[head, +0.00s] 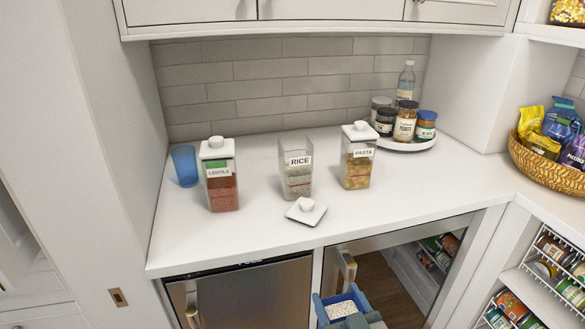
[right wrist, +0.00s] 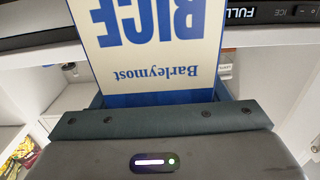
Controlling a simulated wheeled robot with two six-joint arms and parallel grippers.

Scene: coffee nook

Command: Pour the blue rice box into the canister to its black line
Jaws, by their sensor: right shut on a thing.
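The blue rice box (head: 343,308) is at the bottom of the head view, in front of the counter and below its top. White rice shows in its open top. My right gripper (head: 340,299) is shut on it; the right wrist view shows its cream and blue face (right wrist: 150,55) with upside-down lettering. The clear canister labelled RICE (head: 298,176) stands upright and open on the counter, with pale grains inside and a reddish line low on it. I cannot make out a black line. Its white lid (head: 306,211) lies in front of it. My left gripper is out of view.
A lentils canister (head: 222,190) and a blue cup (head: 185,166) stand left of it, a pasta canister (head: 356,165) right. Jars stand on a round tray (head: 410,146) behind. A basket (head: 545,173) is far right. The counter's front right is clear.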

